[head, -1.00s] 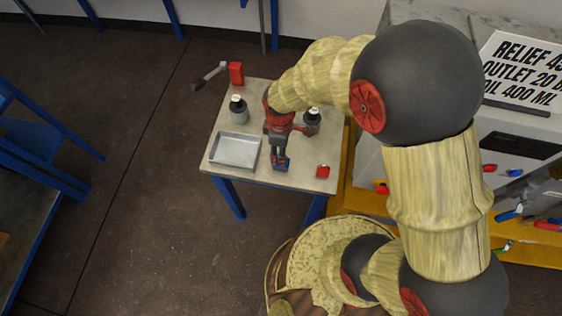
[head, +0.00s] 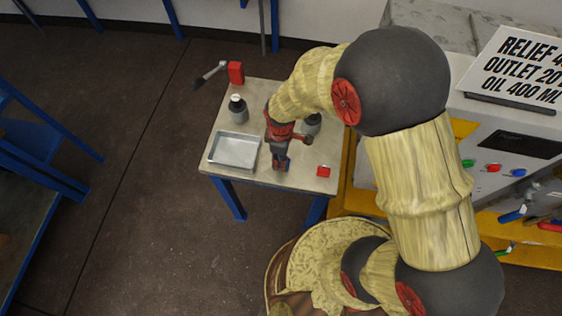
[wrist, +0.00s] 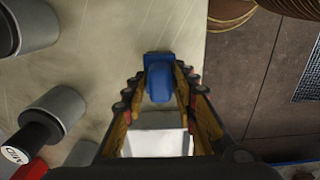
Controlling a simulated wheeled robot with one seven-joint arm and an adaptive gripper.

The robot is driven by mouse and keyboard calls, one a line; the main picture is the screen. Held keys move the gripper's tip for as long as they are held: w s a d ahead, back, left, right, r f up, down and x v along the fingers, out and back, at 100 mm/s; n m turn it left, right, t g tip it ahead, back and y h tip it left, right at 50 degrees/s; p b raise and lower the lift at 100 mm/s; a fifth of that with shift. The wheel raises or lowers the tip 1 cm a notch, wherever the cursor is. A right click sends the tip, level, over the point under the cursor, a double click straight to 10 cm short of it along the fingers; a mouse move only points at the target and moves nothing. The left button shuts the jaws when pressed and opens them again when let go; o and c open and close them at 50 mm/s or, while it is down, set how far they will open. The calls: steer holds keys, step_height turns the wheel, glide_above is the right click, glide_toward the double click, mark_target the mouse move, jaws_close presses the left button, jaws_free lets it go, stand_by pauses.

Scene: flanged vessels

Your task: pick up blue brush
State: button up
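The blue brush (wrist: 160,80) lies on the small table between my gripper's fingers in the wrist view. In the wrist view the fingers of my gripper (wrist: 161,88) stand on either side of the brush, with a narrow gap visible. The gripper looks open around it; contact is not clear.
The metal tray (head: 211,153) is just left of my gripper. A red block (head: 323,171) lies to the right. The table's front edge is close; floor is beyond.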

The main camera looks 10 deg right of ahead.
steer(key=c, duration=0.6)
jaws_close()
steer(key=shift+r, duration=0.1)
steer(key=shift+r, duration=0.55)
step_height(320, 180, up, 2)
steer(key=shift+d+r+p, duration=0.1)
steer(key=shift+r+p, duration=0.1)
steer(key=shift+p, duration=0.45)
steer(key=s+d+r+p, duration=0.2)
steer(key=s+d+r, duration=0.7)
steer(key=s, duration=0.1)
steer(key=shift+d+r+p, duration=0.15)
steer(key=shift+d+p, duration=0.25)
steer(key=shift+w, duration=0.1)
